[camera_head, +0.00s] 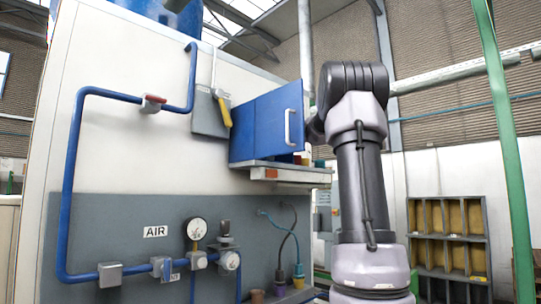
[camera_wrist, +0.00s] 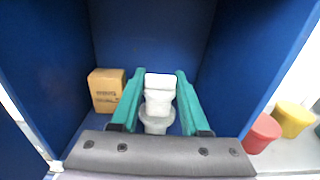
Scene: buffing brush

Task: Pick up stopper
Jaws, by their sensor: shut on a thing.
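The stopper (camera_wrist: 158,100) is a pale white-grey piece with a squarish upper part and a rounded, wider lower part. It is in the wrist view, inside a blue cabinet (camera_wrist: 150,30). My gripper (camera_wrist: 160,73) has teal fingers, one on each side of the stopper, and is shut on it. I cannot tell whether the stopper touches the cabinet floor. In the head view the blue cabinet (camera_head: 265,125) is on the machine's wall, and my gripper and the stopper are hidden.
A brown cardboard box (camera_wrist: 106,90) stands left of my gripper inside the cabinet. Blue cabinet walls are close on both sides. A red container (camera_wrist: 262,133) and a yellow one (camera_wrist: 293,119) stand outside to the right. A blue pipe (camera_head: 72,180) runs along the machine.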

